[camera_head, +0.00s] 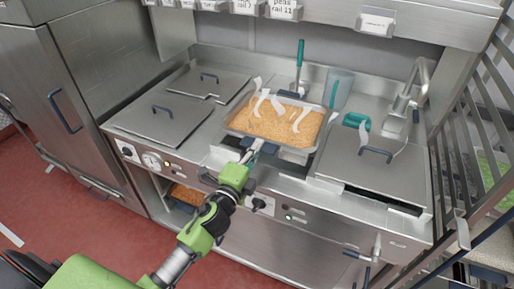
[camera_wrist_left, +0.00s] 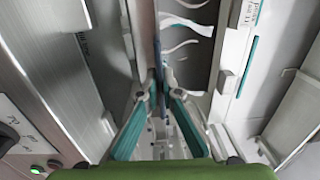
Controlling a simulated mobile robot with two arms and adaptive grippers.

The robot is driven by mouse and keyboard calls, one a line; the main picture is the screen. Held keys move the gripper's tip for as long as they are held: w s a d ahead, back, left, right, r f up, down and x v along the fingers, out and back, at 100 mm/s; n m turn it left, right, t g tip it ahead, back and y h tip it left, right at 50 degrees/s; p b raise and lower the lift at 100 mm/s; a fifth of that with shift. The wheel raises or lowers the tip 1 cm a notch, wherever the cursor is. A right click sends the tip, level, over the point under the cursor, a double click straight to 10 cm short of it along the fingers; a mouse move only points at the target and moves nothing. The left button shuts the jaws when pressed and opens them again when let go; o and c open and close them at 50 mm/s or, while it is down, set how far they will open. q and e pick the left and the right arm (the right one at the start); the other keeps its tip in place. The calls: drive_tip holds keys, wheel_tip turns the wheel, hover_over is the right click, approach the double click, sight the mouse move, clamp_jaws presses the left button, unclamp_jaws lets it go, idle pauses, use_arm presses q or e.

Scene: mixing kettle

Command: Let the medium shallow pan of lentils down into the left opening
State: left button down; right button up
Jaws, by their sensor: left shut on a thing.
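The shallow pan of orange lentils (camera_head: 272,126) is in the middle of the counter in the head view, with white curled wisps above it. It looks roughly level; I cannot tell whether it hangs free or rests on the rim below. My left gripper (camera_head: 254,150) is at its front edge, shut on the pan. In the left wrist view the teal fingers (camera_wrist_left: 160,92) close around a narrow blue part. A dark gap (camera_head: 288,168) shows under the pan's front right. The pan hides most of what lies beneath, so the left opening is not clearly seen. My right gripper is not in view.
A teal-handled tool (camera_head: 299,62), a clear jug (camera_head: 338,88) and a tap (camera_head: 412,85) stand behind. A slatted rack (camera_head: 487,135) bounds the right.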

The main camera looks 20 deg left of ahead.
sight(257, 172)
use_arm(q)
drive_tip(key=shift+w+f+b, duration=0.1)
drive_tip(key=shift+f+b, duration=2.75)
drive_tip(key=shift+b, duration=0.05)
drive_tip(key=shift+f, duration=0.25)
drive_tip(key=c, duration=2.2)
unclamp_jaws()
drive_tip(key=shift+o, duration=0.2)
drive_tip(key=shift+f, duration=0.2)
